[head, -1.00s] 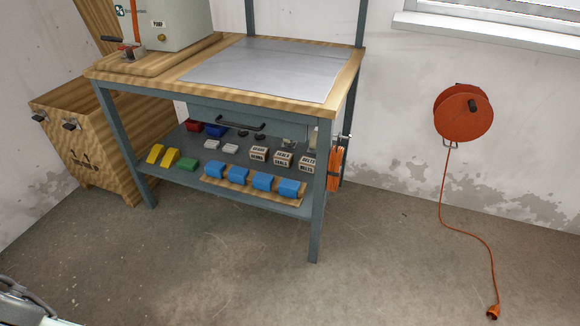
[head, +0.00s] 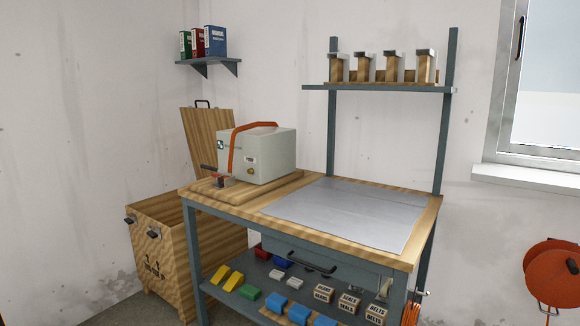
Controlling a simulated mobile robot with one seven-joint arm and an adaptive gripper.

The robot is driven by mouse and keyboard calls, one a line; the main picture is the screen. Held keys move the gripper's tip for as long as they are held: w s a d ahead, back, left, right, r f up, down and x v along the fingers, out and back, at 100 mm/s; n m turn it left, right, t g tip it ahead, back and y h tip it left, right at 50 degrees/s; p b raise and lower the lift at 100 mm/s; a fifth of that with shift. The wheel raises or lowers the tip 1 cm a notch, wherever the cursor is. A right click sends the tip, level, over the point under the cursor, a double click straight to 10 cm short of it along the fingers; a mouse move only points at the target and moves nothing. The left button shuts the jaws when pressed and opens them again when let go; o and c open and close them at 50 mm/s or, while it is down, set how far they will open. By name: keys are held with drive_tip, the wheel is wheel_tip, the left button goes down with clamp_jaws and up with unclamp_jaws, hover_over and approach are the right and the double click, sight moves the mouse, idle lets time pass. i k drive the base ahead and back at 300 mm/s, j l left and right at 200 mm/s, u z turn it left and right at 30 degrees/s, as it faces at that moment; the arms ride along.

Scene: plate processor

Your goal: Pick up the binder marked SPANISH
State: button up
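Three binders stand upright side by side on a small wall shelf (head: 209,61) in the far corner, upper left of the head view. From left to right they are a green binder (head: 185,45), a red binder (head: 198,42) and a blue binder (head: 215,41). Their spines carry pale labels, but the writing is too small to read, so I cannot tell which is marked SPANISH. My gripper is not in view.
Below the shelf stand an open wooden crate (head: 160,255) and its leaning lid (head: 207,140). A workbench (head: 425,240) with a grey machine (head: 270,155) fills the middle. An orange cable reel (head: 553,275) hangs at right.

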sight(197, 34)
drive_tip(key=i+j, duration=0.25)
drive_tip(key=j, duration=0.15)
drive_tip(key=i+j+z, duration=0.1)
drive_tip(key=i+j, duration=0.15)
drive_tip(key=j, duration=0.15)
drive_tip(key=i+j, duration=0.25)
drive_tip(key=j, duration=0.2)
drive_tip(key=i+j+z, duration=0.15)
drive_tip(key=j, duration=0.25)
drive_tip(key=i+j, duration=0.35)
drive_tip(key=i+j+z, duration=0.1)
drive_tip(key=j, duration=0.45)
drive_tip(key=i+j, duration=0.3)
drive_tip(key=j, duration=0.15)
drive_tip(key=i+j+z, duration=0.1)
drive_tip(key=i+j, duration=0.15)
drive_tip(key=j, duration=0.25)
